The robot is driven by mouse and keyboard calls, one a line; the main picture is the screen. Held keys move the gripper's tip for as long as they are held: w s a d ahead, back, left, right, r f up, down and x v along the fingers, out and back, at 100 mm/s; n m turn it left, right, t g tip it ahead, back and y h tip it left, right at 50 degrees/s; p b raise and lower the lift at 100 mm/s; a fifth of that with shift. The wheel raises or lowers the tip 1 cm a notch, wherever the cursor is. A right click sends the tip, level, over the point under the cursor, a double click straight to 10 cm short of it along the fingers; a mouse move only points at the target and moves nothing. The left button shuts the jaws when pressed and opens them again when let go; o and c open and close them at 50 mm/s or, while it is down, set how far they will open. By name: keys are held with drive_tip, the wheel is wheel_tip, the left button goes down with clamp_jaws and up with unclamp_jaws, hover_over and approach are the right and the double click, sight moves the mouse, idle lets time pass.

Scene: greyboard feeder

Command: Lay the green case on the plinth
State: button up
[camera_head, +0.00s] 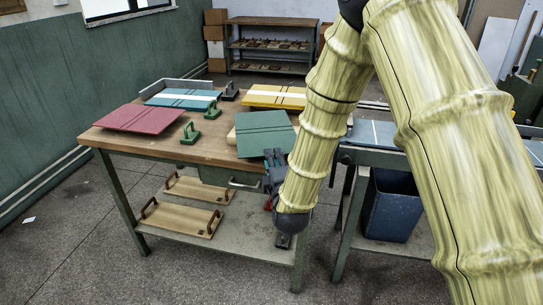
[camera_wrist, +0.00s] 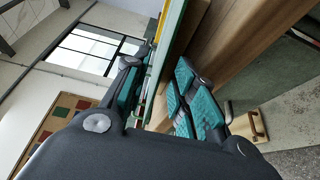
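The green case (camera_head: 262,134) is a flat dark green panel with creased lines at the front right of the wooden bench. Its near edge reaches the bench's front edge. A brown wooden piece (camera_head: 232,137) shows under its left side; I cannot tell if this is the plinth. My gripper (camera_head: 274,158) is at the case's near edge. In the wrist view the green case (camera_wrist: 169,45) runs edge-on between my two teal-padded fingers (camera_wrist: 158,88). The fingers are apart, with a narrow gap seen on the right finger's side. Contact on the other side is unclear.
The bench (camera_head: 160,147) also holds a red panel (camera_head: 140,118), a teal panel (camera_head: 180,99), a yellow panel (camera_head: 273,96) and green clamps (camera_head: 190,133). Wooden trays with handles (camera_head: 180,217) lie on the lower shelf. A blue bin (camera_head: 390,207) stands under the right-hand table.

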drive_tip(key=s, duration=0.9)
drive_tip(key=shift+d, duration=0.45)
drive_tip(key=shift+f, duration=0.1)
drive_tip(key=s+d+f+m+g, duration=0.3)
drive_tip(key=s+f, duration=0.1)
drive_tip(key=f, duration=0.5)
drive_tip(key=s+d+f+m+g+h, duration=0.1)
drive_tip(key=s+d+f+m+g, duration=0.2)
drive_tip(key=f, duration=0.5)
drive_tip(key=s+d+f+m+g, duration=0.25)
drive_tip(key=s+f, duration=0.35)
drive_tip(key=f, duration=0.3)
drive_tip(key=s+d+f+m+g, duration=0.2)
drive_tip(key=s+f, duration=0.3)
drive_tip(key=s, duration=0.3)
drive_tip(key=s+d+f+m+g, duration=0.2)
drive_tip(key=s+f+m+g, duration=0.2)
drive_tip(key=s, duration=0.5)
drive_tip(key=s+d+f+m+g+h, duration=0.1)
drive_tip(key=s+d+f+m+g, duration=0.1)
drive_tip(key=s+f+m, duration=0.3)
drive_tip(key=s+g, duration=0.1)
drive_tip(key=s, duration=0.3)
drive_tip(key=shift+d+f+g, duration=0.35)
drive_tip(key=shift+f, duration=0.05)
drive_tip(key=shift+r, duration=0.1)
wheel_tip(320, 180, up, 14)
drive_tip(key=p, duration=1.3)
drive_tip(key=shift+p, duration=0.4)
